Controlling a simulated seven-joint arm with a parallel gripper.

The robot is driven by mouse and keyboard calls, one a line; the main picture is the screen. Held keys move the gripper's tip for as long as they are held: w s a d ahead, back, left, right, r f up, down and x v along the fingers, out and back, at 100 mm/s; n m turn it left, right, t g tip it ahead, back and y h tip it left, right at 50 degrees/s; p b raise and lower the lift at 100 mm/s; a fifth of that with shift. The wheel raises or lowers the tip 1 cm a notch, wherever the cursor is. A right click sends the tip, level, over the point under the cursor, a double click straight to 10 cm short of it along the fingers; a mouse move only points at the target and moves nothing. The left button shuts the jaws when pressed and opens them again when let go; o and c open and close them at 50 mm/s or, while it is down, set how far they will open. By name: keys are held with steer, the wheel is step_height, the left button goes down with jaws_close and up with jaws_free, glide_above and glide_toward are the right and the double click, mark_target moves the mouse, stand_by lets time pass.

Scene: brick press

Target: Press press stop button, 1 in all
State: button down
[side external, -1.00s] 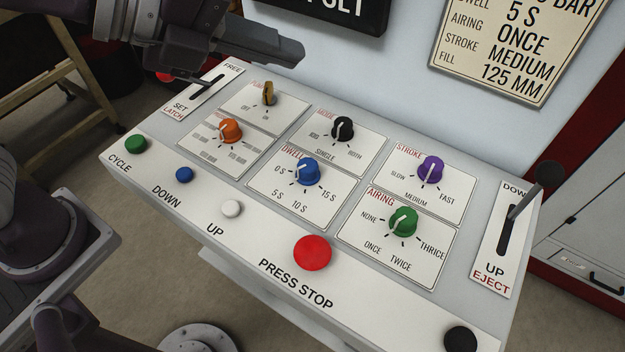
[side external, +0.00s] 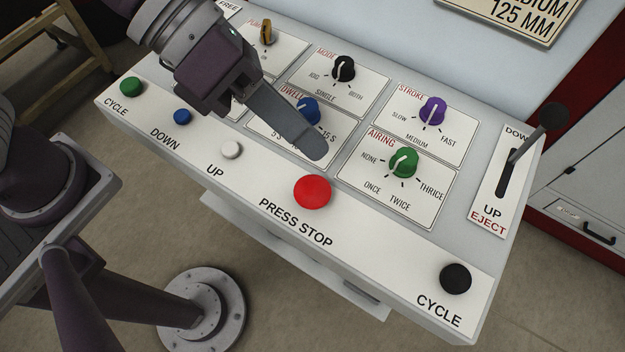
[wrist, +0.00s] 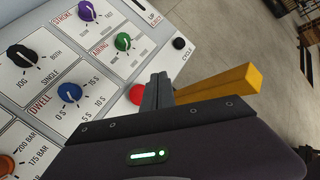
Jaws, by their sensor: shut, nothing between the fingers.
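The press stop button (side external: 312,192) is a large round red button on the front strip of the sloping control panel, above the printed words PRESS STOP. It also shows in the wrist view (wrist: 138,94), partly hidden behind my fingers. My gripper (side external: 318,150) is shut and empty. In the side view its fingertips appear just above and behind the red button, over the edge of the dwell plate, with a gap to the button in the picture. I cannot tell the exact height of the tips above the panel.
Close by are the blue dwell knob (side external: 308,110), the green airing knob (side external: 404,162) and the white UP button (side external: 232,149). A black CYCLE button (side external: 455,278) is at the right corner. A lever (side external: 530,135) stands at the right. A yellow bar (wrist: 215,84) shows beside my fingers.

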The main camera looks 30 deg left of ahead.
mark_target(305, 185)
step_height(305, 185, down, 8)
steer(key=shift+w+r, duration=0.1)
steer(key=shift+r, duration=0.15)
stand_by(2.0)
steer(key=shift+f, duration=0.4)
steer(key=shift+f, duration=0.5)
stand_by(0.5)
steer(key=shift+r, duration=0.95)
steer(key=shift+r, duration=2.5)
